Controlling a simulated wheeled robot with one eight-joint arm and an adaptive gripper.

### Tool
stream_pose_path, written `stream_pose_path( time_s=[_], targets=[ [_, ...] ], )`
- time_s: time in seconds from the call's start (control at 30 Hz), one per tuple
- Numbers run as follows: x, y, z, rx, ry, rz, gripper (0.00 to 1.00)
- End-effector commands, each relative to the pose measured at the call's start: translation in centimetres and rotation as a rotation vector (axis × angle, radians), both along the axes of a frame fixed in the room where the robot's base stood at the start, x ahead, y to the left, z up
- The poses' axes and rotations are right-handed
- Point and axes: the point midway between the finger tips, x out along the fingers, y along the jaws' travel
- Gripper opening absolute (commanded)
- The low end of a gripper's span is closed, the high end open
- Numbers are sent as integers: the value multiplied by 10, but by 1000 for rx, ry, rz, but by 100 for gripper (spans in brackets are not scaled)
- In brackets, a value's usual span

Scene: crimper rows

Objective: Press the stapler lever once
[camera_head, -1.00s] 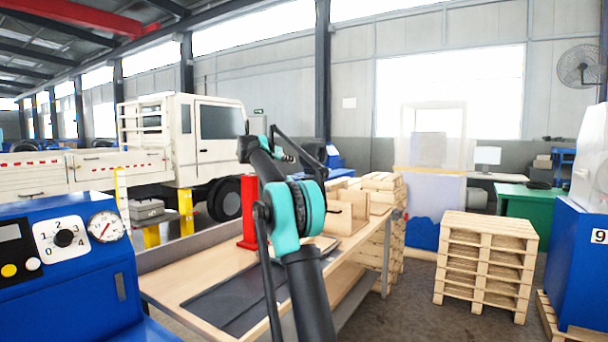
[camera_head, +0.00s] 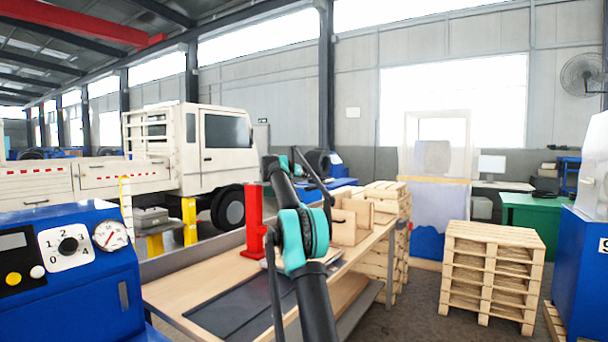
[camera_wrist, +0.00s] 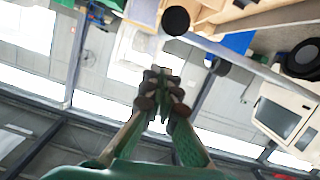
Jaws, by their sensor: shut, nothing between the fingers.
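A red upright piece with a foot (camera_head: 254,222) stands on the wooden workbench (camera_head: 190,280), left of my arm. It may be the stapler, but I cannot make out a lever on it. Its right side is partly behind my arm. My arm rises in front of the bench in the head view, with its far end up near the red piece's top; the fingers are not clear there. In the wrist view my gripper (camera_wrist: 160,76) is shut and empty, its fingertips together in the air. No stapler is clear in that view.
A dark mat (camera_head: 235,310) lies on the bench. Wooden boxes (camera_head: 350,222) stand at its right end, with stacked pallets (camera_head: 492,270) on the floor beyond. A blue machine with dials (camera_head: 70,285) stands at left. A white truck (camera_head: 222,150) is behind the bench.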

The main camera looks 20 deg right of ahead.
Motion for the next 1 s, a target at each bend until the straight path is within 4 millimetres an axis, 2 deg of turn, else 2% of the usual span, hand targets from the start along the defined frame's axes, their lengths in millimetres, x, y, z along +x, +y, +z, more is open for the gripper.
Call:
stream_pose_path(
  time_s=[0.23,0.77,1.0],
  targets=[
    [-3,-2,-21,0,0,0,0],
    [-4,-3,-27,1,-2,0,0],
    [-5,-4,-45,34,-42,-1,0]
  ],
)
